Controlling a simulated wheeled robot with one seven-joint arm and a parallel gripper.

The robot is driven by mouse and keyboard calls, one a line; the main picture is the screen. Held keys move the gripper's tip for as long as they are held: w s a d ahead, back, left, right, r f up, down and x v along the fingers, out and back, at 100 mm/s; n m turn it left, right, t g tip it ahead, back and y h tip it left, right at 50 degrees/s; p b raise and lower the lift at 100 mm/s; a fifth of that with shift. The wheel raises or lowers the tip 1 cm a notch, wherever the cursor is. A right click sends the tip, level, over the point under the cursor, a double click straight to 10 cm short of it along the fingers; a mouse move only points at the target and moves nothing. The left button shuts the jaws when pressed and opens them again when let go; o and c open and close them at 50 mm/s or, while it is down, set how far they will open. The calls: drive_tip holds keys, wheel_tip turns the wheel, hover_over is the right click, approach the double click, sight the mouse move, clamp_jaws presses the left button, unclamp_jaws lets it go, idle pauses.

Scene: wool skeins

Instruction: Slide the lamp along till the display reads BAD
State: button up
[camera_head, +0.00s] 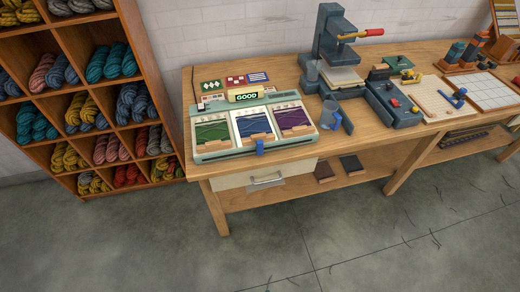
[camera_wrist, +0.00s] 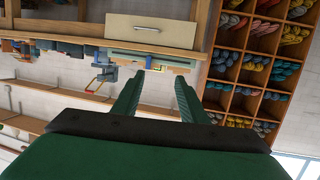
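A pale green device (camera_head: 215,155) with green, blue and purple panels sits on the left of the workbench. Its small display (camera_head: 247,96) at the back reads GOOD. A blue tab (camera_head: 260,148) sits at the middle of its front edge, below the blue panel. I cannot make out for sure which part is the lamp. In the wrist view, which looks upside down, the device (camera_wrist: 122,55) shows far off beyond my fingers, with its blue tab (camera_wrist: 148,62). My gripper (camera_wrist: 156,85) is open and empty, well apart from the bench. It is outside the head view.
The wooden workbench (camera_head: 222,186) has a drawer (camera_head: 262,180) below the device. A shelf of wool skeins (camera_head: 130,20) stands left.

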drive_tip(key=n+t+y, duration=0.2)
drive_tip(key=y, duration=0.1)
approach(260, 144)
drive_tip(key=w, duration=0.5)
drive_tip(key=w+a, duration=0.1)
drive_tip(key=w, duration=0.1)
drive_tip(key=shift+w+f, duration=0.2)
drive_tip(key=shift+w, duration=0.15)
drive_tip(key=shift+w+a, duration=0.3)
drive_tip(key=shift+w, duration=0.35)
drive_tip(key=shift+d, duration=0.1)
drive_tip(key=shift+d, duration=0.1)
